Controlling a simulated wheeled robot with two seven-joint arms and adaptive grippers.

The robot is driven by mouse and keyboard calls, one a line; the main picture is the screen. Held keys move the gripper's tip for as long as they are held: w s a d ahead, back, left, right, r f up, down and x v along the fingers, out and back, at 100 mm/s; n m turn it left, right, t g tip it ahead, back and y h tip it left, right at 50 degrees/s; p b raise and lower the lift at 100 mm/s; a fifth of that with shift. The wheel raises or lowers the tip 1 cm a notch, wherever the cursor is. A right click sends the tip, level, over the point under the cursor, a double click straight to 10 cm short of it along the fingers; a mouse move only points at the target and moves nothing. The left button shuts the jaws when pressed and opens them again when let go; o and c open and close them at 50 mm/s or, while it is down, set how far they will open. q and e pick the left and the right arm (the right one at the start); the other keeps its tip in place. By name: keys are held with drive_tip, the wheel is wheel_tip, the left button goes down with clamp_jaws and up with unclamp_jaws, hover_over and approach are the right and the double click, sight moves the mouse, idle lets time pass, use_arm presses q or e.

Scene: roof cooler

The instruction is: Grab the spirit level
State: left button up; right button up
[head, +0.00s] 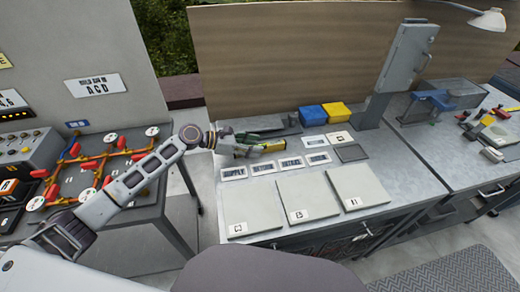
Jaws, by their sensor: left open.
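A yellow bar-shaped object (268,147), which looks like the spirit level, lies on the grey workbench (215,215) near its back left. My left gripper (236,144) reaches in from the left at the bar's left end. Its jaws are open and close to the bar. The fingers hide part of that end, and I cannot tell whether they touch it or sit around it. My right gripper is not in view.
Blue (313,115) and yellow bins (336,111) stand at the back. Labelled plates (290,162) and three flat panels (305,198) cover the front.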

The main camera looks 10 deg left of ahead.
use_arm(q)
drive_tip(key=shift+x, duration=0.8)
drive_tip(key=shift+w+d+f, duration=0.1)
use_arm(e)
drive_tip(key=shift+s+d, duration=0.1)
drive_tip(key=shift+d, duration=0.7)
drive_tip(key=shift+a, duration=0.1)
use_arm(q)
drive_tip(key=shift+c, duration=0.5)
drive_tip(key=c, duration=0.7)
clamp_jaws()
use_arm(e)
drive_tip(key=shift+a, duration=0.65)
